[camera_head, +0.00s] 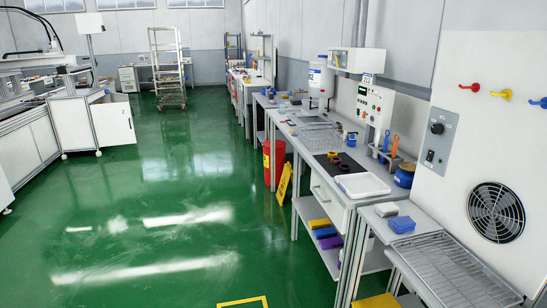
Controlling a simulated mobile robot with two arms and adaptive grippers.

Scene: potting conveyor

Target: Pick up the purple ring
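A small dark ring-like item that looks purple (344,168) lies on a black mat (354,160) on the long workbench to the right of centre. A small yellow ring-like item (335,160) lies close beside it, with another small dark item just behind. They are too small to make out exact shapes. Neither of my grippers shows in the head view.
A white tray (362,186) sits in front of the mat on the bench (325,188), and a wire rack (318,137) lies behind it. A yellow floor sign (284,184) and a red cylinder (273,163) stand beside the bench. Open green floor (165,200) lies left.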

